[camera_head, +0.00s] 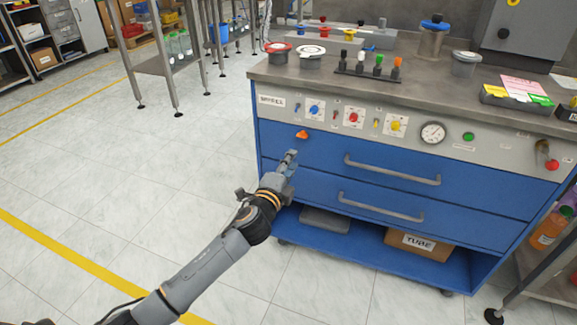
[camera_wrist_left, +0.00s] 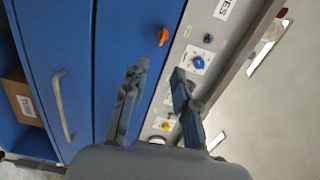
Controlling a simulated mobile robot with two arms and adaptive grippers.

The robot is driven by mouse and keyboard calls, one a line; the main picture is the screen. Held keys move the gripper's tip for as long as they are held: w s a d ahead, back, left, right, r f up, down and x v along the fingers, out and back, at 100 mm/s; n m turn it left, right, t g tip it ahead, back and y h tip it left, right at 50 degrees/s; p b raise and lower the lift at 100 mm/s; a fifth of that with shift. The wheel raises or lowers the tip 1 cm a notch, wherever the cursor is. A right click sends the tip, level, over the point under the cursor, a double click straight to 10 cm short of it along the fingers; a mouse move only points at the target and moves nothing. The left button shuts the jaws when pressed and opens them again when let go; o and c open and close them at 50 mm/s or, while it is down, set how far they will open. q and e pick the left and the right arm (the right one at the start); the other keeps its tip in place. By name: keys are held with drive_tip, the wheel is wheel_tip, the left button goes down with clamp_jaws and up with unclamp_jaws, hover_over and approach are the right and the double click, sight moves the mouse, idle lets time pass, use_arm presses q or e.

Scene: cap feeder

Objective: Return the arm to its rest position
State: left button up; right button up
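My left arm (camera_head: 205,262) reaches up from the lower left in the head view. Its gripper (camera_head: 289,160) is in front of the blue drawers of the workbench, below the control panel. In the left wrist view the two fingers of this gripper (camera_wrist_left: 158,72) stand apart with nothing between them. The orange knob (camera_head: 302,134) is just above the gripper in the head view; it also shows in the left wrist view (camera_wrist_left: 162,36). I see no contact with it. My right gripper is out of view.
The workbench (camera_head: 262,72) carries lidded containers, colored caps on a rack (camera_head: 366,72) and a card tray (camera_head: 515,98). Drawer handles (camera_head: 392,170) stick out from its front. A metal table (camera_head: 152,66) stands behind left. The tiled floor at left is clear.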

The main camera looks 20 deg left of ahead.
use_arm(q)
drive_tip(key=shift+s, duration=0.55)
